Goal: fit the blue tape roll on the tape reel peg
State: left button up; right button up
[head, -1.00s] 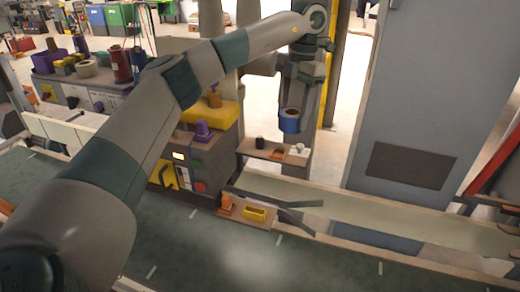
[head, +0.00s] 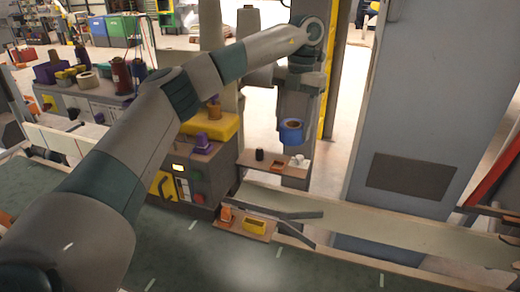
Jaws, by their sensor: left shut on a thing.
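The blue tape roll (head: 291,135) hangs in the air near the picture's middle, with its tan core facing partly up. My left gripper (head: 294,116) is shut on it from above; its fingers are hard to make out against my arm. The roll appears above and behind the small wooden shelf (head: 245,163), apart from it. On that shelf stand a dark cylinder (head: 259,155) and small white items (head: 297,160). I cannot tell which part is the tape reel peg. My right gripper is not in view.
A machine with a yellow top (head: 212,128) carries a purple cone (head: 202,142) and a brown spool (head: 214,108). A tray with a yellow block (head: 255,226) lies by the green belt (head: 320,262). A grey cabinet (head: 430,110) stands at right.

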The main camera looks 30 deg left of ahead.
pick_arm(q)
jog(key=p, duration=0.4)
send_over(260, 148)
jog(key=f, duration=0.5)
jog(key=shift+d+f, duration=0.3)
jog(key=shift+a+f, duration=0.35)
jog(key=shift+p, duration=0.3)
jog(key=shift+f+p, duration=0.3)
notch_tip(260, 148, down, 3)
jog(key=shift+r+p, duration=0.1)
jog(key=shift+p, duration=0.75)
jog(key=shift+f, duration=0.3)
jog(key=shift+f, duration=0.1)
